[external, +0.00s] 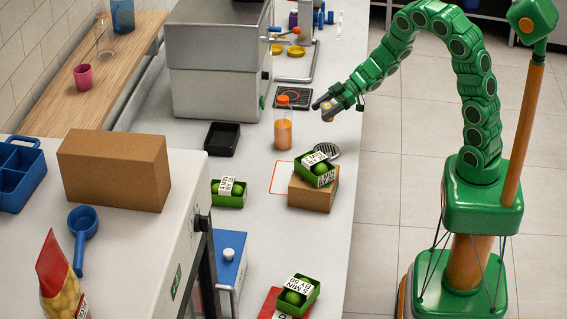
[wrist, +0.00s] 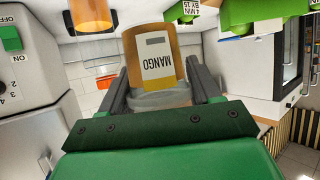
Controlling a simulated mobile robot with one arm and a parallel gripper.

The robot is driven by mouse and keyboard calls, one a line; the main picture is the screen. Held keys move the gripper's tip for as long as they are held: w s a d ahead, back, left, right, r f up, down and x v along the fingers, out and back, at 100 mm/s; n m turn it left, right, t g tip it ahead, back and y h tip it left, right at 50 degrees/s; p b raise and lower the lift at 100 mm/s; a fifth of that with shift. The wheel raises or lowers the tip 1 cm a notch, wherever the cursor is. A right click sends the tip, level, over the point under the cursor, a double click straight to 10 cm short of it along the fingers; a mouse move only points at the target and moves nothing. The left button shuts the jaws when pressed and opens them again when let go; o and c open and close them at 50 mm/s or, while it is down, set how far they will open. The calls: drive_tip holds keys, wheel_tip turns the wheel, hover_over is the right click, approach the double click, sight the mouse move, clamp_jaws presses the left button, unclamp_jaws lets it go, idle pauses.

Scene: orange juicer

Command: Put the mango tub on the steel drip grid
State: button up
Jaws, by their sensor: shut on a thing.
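My gripper (external: 322,104) is shut on the mango tub (external: 328,114), holding it in the air near the counter's right edge. In the wrist view the orange tub (wrist: 155,48), with a white and yellow MANGO label, sits between the two fingers (wrist: 160,88). A round grey slotted grid (external: 326,151), which looks like the steel drip grid, lies on the counter below the tub in the picture, partly hidden by a green crate. A dark square grid (external: 293,97) lies further back, before the grey machine. The tub is apart from both grids.
A green crate (external: 314,170) sits on a cardboard box (external: 313,193) near the round grid. A black tray (external: 222,139) and the large grey machine (external: 217,70) stand to the left. A red outline marks bare counter.

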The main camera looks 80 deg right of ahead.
drive_tip(key=shift+f, duration=6.7)
drive_tip(key=shift+f, duration=0.15)
drive_tip(key=o, duration=1.1)
drive_tip(key=shift+c, duration=0.2)
drive_tip(key=shift+r, duration=0.2)
drive_tip(key=v, duration=1.2)
